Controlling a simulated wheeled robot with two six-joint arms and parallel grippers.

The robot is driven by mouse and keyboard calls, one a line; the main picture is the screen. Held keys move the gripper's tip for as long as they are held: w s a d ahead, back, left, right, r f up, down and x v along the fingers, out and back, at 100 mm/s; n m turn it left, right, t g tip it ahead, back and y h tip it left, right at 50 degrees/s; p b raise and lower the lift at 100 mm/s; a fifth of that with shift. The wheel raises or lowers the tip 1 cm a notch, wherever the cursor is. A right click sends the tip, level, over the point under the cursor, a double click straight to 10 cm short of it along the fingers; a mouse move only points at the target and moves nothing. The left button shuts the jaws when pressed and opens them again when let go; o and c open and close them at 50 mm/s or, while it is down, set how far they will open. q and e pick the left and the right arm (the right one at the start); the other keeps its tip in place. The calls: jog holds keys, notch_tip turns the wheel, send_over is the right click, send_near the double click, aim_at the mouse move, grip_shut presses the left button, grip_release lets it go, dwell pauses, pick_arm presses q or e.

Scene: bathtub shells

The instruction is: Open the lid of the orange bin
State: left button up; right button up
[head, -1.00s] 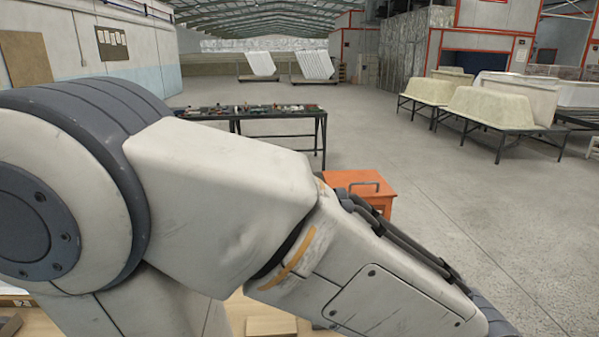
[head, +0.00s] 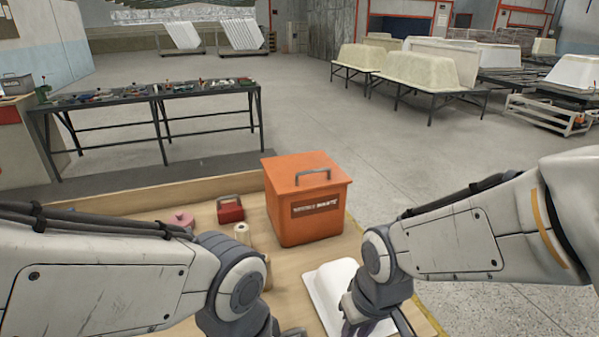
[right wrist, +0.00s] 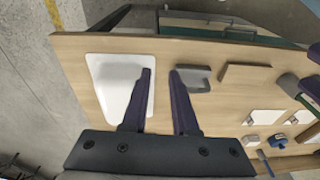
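The orange bin (head: 307,210) stands on the wooden table in the head view, upright, with a dark label on its front. Its orange lid (head: 303,169) lies flat on top, shut, with a grey bar handle (head: 313,174). My right gripper (right wrist: 160,72) is open and empty in the right wrist view, its two fingers apart over the table. In the head view it is low, nearer than the bin and to its right. My left gripper is mostly cut off at the bottom edge of the head view, below the bin; its fingers cannot be made out.
A white tub shell (head: 342,292) lies in front of the bin, below my right arm. A red box (head: 230,210), a pink roll (head: 181,220) and cream rolls (head: 242,232) sit left of the bin. Behind stands a tool-covered bench (head: 150,95). The table (right wrist: 232,50) holds small items.

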jog(key=w+d+f+m+y+b, duration=0.1)
jog(key=w+d+f+m, duration=0.4)
jog(key=w, duration=0.4)
jog(key=w+a+m+y, duration=0.1)
jog(key=w, duration=0.1)
jog(key=w+a+r+m+t+y, duration=0.1)
jog(key=w+a, duration=0.1)
jog(key=w+a+m+y, duration=0.1)
jog(key=w, duration=0.2)
jog(key=shift+a+r+m+y, duration=0.3)
jog(key=shift+a+r+y, duration=0.05)
jog(key=shift+r+y, duration=0.05)
jog(key=w+a+r+m+t+y, duration=0.2)
jog(key=w+a+r+t+y, duration=0.15)
jog(key=w, duration=0.55)
jog(key=m+t+y, duration=0.2)
jog(key=m+t, duration=0.1)
jog(key=t, duration=0.3)
send_near(316, 171)
jog(key=x, duration=0.3)
jog(key=shift+m+h, duration=0.3)
jog(key=shift+h, duration=0.05)
jog(key=p+x, duration=0.2)
jog(key=x, duration=0.8)
jog(key=shift+r+p, duration=0.15)
jog(key=shift+p, duration=0.25)
jog(key=shift+w+a, duration=0.25)
jog(key=shift+a, duration=0.1)
grip_shut()
jog(key=shift+d, duration=0.1)
